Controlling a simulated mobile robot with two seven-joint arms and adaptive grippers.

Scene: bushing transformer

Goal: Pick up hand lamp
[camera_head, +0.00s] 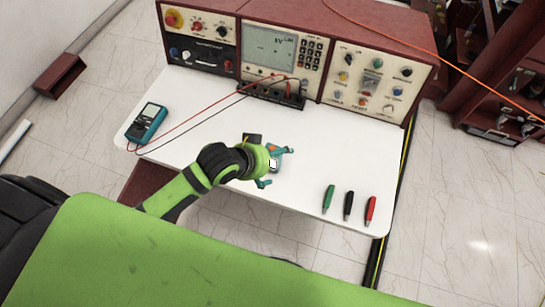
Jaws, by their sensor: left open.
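My left gripper (277,167) is over the white tabletop, near its middle. Its green and black arm comes in from the lower left. Its teal fingers are spread apart, one toward the back and one toward the front, and I see nothing held between them. A small dark object (252,138) shows just behind the wrist, partly hidden by it; I cannot tell what it is. I cannot make out the hand lamp for sure; the wrist and gripper hide part of the table. My right gripper is not in view.
A test console (290,50) with dials and a screen stands along the back of the white table (300,180). A teal meter (147,122) with red and black leads lies at the left. Green (328,198), black (348,205) and red (371,210) clips lie at the right.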

